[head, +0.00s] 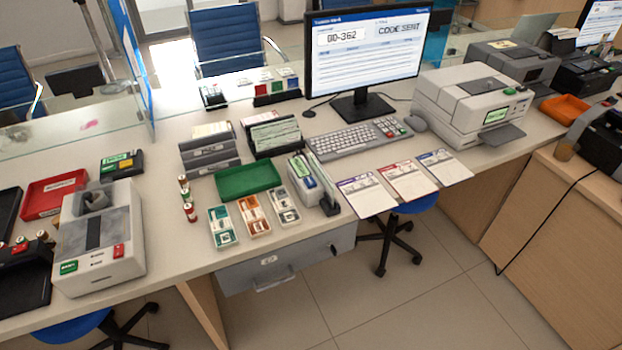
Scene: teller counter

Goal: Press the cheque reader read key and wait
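A small narrow white device (306,186), which looks like the cheque reader, stands on the counter left of the paper forms. It has a small lit greenish display and blue on its top, and a dark upright slot runs along its right side. Its read key is too small to make out for sure. The monitor (366,50) behind it shows "00-362" and "CODE SENT". Neither of my grippers is in view.
A grey-white machine (98,240) with a green and a red key stands at left. A green tray (247,181), several small card packs, the keyboard (357,139) and a printer (470,100) crowd the counter. Three forms lie along the front edge. A glass screen stands behind at left.

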